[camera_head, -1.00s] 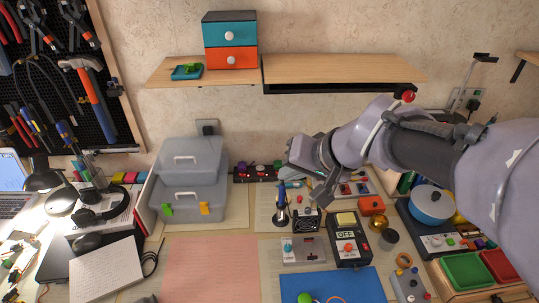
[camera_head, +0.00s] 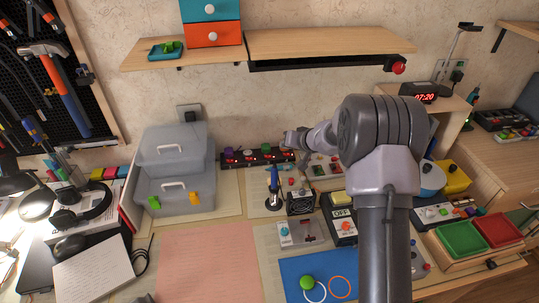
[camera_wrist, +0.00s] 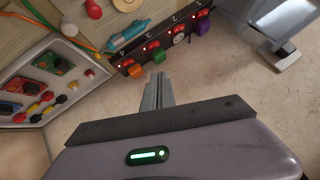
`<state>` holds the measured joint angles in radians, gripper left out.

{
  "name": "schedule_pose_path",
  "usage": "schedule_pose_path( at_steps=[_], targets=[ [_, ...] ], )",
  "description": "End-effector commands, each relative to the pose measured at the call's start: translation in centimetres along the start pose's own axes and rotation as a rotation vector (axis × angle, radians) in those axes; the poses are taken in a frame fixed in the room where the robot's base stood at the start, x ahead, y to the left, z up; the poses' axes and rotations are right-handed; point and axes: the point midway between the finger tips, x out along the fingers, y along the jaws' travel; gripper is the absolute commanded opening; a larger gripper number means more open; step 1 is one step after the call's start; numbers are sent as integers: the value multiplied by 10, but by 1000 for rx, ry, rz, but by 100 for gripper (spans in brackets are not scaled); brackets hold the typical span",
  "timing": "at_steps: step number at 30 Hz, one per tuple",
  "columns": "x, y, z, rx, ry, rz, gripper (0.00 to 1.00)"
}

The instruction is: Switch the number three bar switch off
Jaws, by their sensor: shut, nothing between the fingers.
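The black bar switch (camera_head: 240,161) lies at the foot of the wall. In the wrist view it runs diagonally at the top, with red switches numbered 1 to 4. The number three switch (camera_wrist: 153,45) is second from the left there, with a green plug (camera_wrist: 159,57) beside it. An orange plug (camera_wrist: 135,71) sits by number four, a white one (camera_wrist: 180,38) by two and a purple one (camera_wrist: 203,27) by one. My gripper (camera_wrist: 158,76) is shut and empty, its tips just below the green plug in the picture. In the head view my gripper (camera_head: 290,139) is near the bar's right end.
Grey stacked boxes (camera_head: 175,165) stand left of the bar. A wooden shelf (camera_head: 330,42) overhangs it. A soldering iron in its stand (camera_head: 274,190) is in front. A cyan tool (camera_wrist: 128,36) lies beside the bar, and a panel with coloured knobs (camera_wrist: 45,85) is at left.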

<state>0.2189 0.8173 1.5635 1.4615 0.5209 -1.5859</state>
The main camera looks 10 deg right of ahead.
Motion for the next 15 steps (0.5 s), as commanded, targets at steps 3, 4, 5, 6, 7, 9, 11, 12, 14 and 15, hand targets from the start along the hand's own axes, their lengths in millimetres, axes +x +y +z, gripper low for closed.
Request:
schedule_pose_path(
  at_steps=[3, 4, 5, 6, 7, 9, 11, 12, 14, 15],
  targets=[
    [17, 0, 2, 0, -3, -2, 0],
    [23, -1, 1, -1, -2, -2, 0],
    [29, 0, 2, -1, -3, -1, 0],
    [38, 0, 2, -2, -3, -1, 0],
    [45, 0, 2, -2, -3, -1, 0],
    [60, -1, 2, -1, -2, -2, 0],
    [74, 0, 2, -1, -2, -1, 0],
    [82, 0, 1, -1, -2, -1, 0],
    [95, -1, 1, -2, -2, -1, 0],
    [102, 0, 4, -1, -2, -1, 0]
  ],
)
